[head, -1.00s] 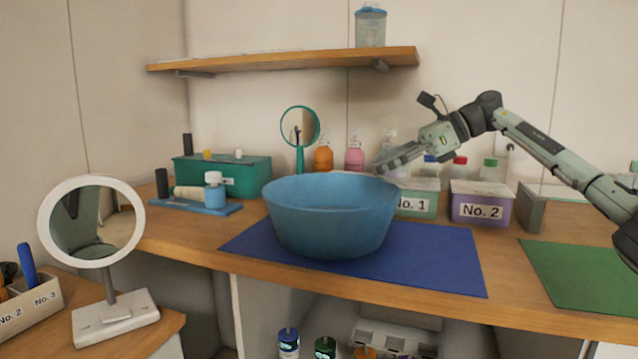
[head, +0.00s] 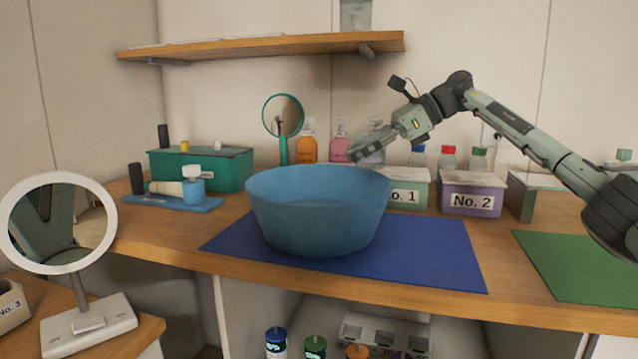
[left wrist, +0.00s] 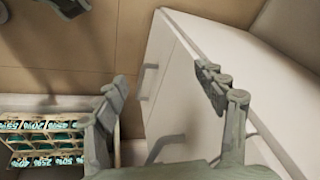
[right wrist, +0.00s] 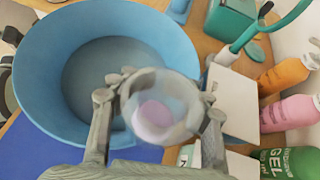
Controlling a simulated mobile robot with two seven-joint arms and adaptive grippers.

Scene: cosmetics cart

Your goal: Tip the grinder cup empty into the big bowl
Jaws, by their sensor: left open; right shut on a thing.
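The big blue bowl (head: 320,215) stands upright on a blue mat (head: 430,255); its inner floor shows bare in the right wrist view (right wrist: 45,65). My right gripper (head: 362,150) is near the bowl's back right rim and higher than it. In the right wrist view it is shut on a clear round cup (right wrist: 160,105), the grinder cup, with a lilac patch inside; I cannot tell whether that is contents. The cup overlaps the bowl's near edge there. My left gripper (left wrist: 168,88) is open and empty, seen only in the left wrist view.
Boxes No. 1 (head: 408,190) and No. 2 (head: 472,195) stand behind the mat. Orange (head: 307,145) and pink (head: 339,148) pump bottles and a hand mirror (head: 283,117) stand behind the bowl. A green mat (head: 580,268) lies clear at right. A ring mirror (head: 58,225) stands at left.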

